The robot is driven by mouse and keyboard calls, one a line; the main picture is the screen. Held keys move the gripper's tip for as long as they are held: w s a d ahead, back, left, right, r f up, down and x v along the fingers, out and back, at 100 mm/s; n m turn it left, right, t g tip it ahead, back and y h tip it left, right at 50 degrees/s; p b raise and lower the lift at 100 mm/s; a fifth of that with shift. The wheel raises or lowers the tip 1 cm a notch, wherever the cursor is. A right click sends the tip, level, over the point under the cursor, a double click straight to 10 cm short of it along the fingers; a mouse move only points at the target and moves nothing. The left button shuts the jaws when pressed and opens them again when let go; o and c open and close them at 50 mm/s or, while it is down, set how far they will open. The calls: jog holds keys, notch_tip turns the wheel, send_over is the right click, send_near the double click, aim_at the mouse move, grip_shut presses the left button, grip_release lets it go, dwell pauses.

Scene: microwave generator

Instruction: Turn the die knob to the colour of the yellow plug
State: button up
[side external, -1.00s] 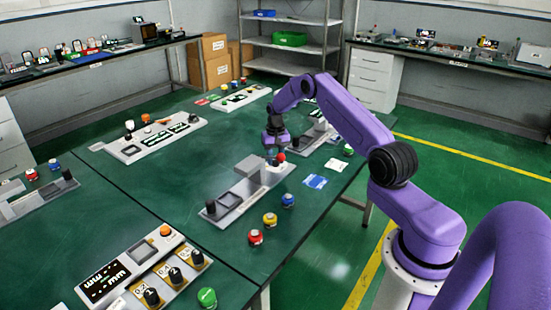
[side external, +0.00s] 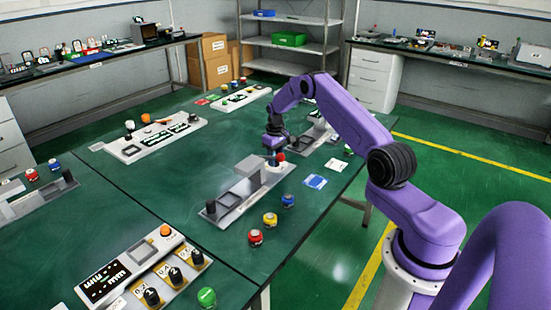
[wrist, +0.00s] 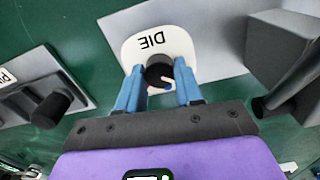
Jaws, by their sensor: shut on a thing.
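The black die knob (wrist: 158,73) sits on a white plate marked DIE (wrist: 150,42) in the wrist view. My gripper (wrist: 159,76), with blue fingers, is shut on it, one finger on each side. A white mark and a small blue spot show at the knob's near edge, partly hidden. In the side external view, my gripper (side external: 274,158) is low over the grey generator unit (side external: 228,207), and the knob cannot be made out there. The yellow plug (side external: 270,220) stands upright on the table, between the red plug (side external: 255,237) and the blue plug (side external: 288,201).
A grey block (wrist: 284,50) rises right of the knob in the wrist view, and another black knob (wrist: 50,108) is at left. A red ball (side external: 281,156) is close beside my gripper. Other panels stand farther off.

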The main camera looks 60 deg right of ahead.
dwell(0.3)
jog(key=o, duration=1)
jog(key=shift+o, duration=0.2)
notch_tip(320, 180, up, 18)
jog(key=shift+f, duration=0.25)
